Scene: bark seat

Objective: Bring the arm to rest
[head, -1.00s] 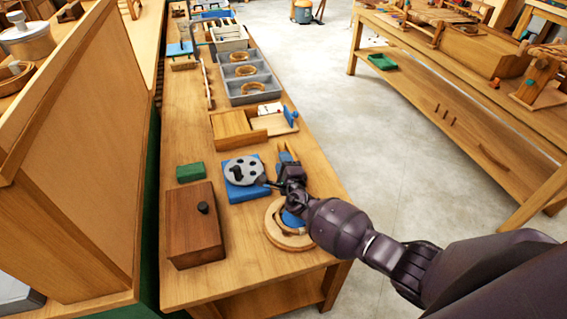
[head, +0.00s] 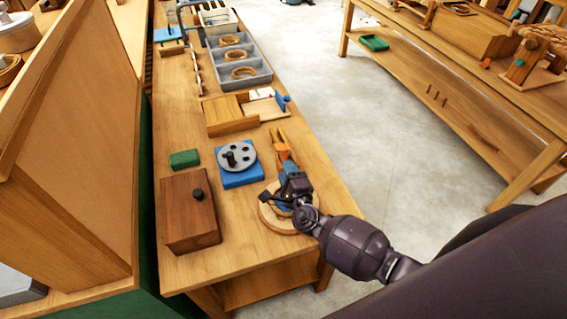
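My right gripper (head: 285,204) is over the round wooden ring (head: 272,217) near the front right of the workbench (head: 180,122). The gripper partly hides the ring. Its fingertips are small and dark here, so I cannot tell whether they are open or shut. My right arm comes in from the lower right. My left gripper is not in the picture.
A grey disc with holes (head: 236,156) sits on a blue base (head: 240,178). A dark wooden box (head: 188,212) with a black knob and a green block (head: 184,159) stand at the left. A sliding-lid box (head: 231,114) and a grey tray (head: 241,62) lie farther back.

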